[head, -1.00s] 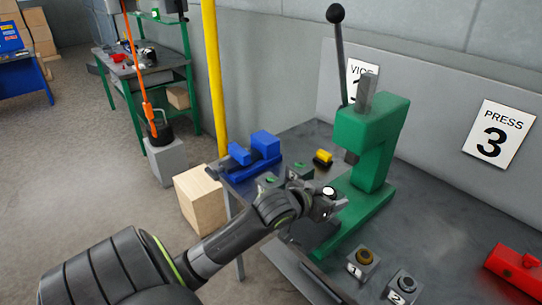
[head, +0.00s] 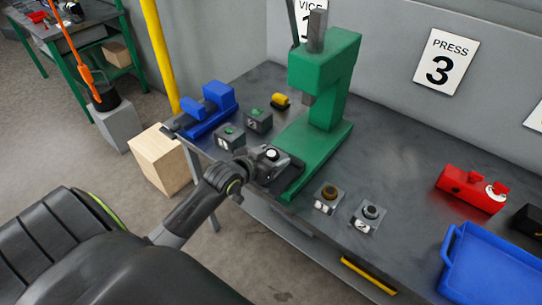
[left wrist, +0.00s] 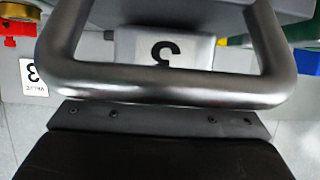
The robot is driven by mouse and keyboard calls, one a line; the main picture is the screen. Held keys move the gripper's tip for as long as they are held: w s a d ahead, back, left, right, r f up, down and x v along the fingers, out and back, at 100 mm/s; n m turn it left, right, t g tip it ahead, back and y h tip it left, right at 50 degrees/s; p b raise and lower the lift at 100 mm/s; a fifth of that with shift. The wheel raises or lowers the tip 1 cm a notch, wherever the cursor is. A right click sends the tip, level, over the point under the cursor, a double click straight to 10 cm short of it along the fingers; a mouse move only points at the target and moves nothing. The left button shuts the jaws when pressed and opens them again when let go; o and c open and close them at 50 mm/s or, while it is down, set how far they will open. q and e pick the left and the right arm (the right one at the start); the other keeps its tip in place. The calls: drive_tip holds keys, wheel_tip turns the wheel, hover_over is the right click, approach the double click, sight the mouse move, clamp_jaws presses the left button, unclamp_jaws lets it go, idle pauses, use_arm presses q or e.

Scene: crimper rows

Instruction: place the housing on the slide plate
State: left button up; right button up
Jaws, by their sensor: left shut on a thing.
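In the head view my left gripper (head: 268,163) is shut on the housing (head: 271,154), a small grey block with a round white top. They are at the front left foot of the green press (head: 325,80). The slide plate (head: 291,171), dark and flat, lies just right of the gripper and is partly hidden by it. I cannot tell whether the housing touches the plate. In the left wrist view a pale grey block marked 3 (left wrist: 195,47) shows behind a thick metal bar, and the fingertips are not clear. My right gripper is not in view.
Two numbered blocks with green tops (head: 258,121) and a blue vise (head: 208,112) stand left of the press. Block 1 (head: 327,198) and block 2 (head: 368,216) stand right. A red tool (head: 471,190) and blue tray (head: 490,268) are farther right.

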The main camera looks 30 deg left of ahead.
use_arm(q)
drive_tip(key=shift+f, duration=0.25)
drive_tip(key=o, duration=1.5)
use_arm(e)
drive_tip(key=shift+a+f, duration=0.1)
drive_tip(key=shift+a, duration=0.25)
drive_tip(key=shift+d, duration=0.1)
use_arm(q)
drive_tip(key=shift+s+r, duration=0.1)
drive_tip(key=shift+s, duration=0.15)
drive_tip(key=b+v, duration=0.1)
drive_tip(key=v, duration=1)
drive_tip(key=shift+s+r, duration=0.15)
drive_tip(key=shift+s, duration=0.15)
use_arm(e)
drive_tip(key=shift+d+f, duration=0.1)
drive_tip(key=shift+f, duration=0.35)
